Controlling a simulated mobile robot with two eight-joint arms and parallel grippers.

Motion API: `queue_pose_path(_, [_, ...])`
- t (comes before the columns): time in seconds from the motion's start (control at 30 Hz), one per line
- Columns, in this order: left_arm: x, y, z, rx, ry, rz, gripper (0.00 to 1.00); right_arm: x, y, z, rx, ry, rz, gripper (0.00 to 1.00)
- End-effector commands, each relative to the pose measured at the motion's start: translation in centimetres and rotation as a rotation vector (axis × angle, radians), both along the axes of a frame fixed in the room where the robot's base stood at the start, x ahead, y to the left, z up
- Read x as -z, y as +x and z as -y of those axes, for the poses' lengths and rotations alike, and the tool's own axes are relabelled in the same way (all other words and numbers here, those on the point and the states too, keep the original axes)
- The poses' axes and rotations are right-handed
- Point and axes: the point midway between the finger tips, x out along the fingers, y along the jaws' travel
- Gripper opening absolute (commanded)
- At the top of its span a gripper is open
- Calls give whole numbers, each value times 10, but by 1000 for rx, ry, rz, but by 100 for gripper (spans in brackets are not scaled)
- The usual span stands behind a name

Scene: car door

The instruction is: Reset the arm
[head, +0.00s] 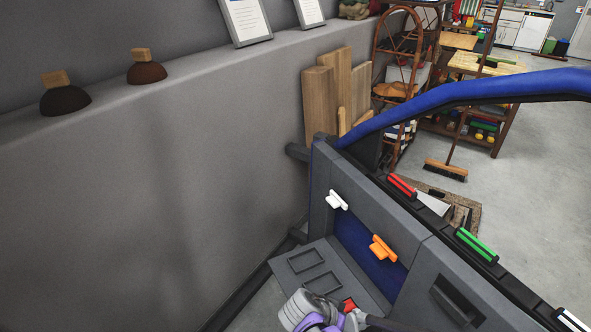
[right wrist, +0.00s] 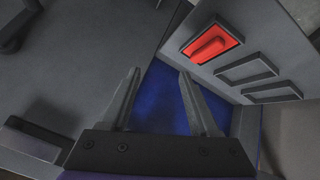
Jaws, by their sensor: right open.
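The car door (head: 422,255) stands open at the lower right of the head view, with a grey inner panel and a blue frame. A red switch (right wrist: 211,43) sits on a grey panel (right wrist: 190,63) beside two empty rectangular outlines. The switch also shows in the head view (head: 349,304), partly behind my right arm. My right gripper (right wrist: 160,75) is open and empty, with its fingers over a blue surface of the door, apart from the red switch. In the head view my right arm is at the bottom edge. My left gripper is out of view.
A white handle (head: 337,200) and an orange handle (head: 383,248) stick out of the door panel. Red (head: 402,185) and green (head: 476,245) pieces sit along its top edge. A grey wall with a ledge (head: 200,85) is close on the left.

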Motion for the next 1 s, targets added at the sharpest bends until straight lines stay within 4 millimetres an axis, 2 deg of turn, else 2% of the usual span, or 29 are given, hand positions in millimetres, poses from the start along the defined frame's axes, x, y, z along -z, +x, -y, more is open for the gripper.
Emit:
queue_pose_path(0.03, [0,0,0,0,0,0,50,-10,-14,13,-34,33,-43,62])
queue_pose_path(0.2, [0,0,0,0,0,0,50,-33,-58,34,-191,151,-158,62])
queue_pose_path(0.5, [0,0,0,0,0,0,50,-56,-136,46,-472,319,-201,62])
queue_pose_path(0.7, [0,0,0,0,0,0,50,-59,-170,43,-600,366,-164,62])
queue_pose_path(0.87, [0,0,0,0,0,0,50,-59,-189,40,-682,381,-124,62])
queue_pose_path(1.0, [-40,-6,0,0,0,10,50,-100,-193,39,-689,376,-116,62])
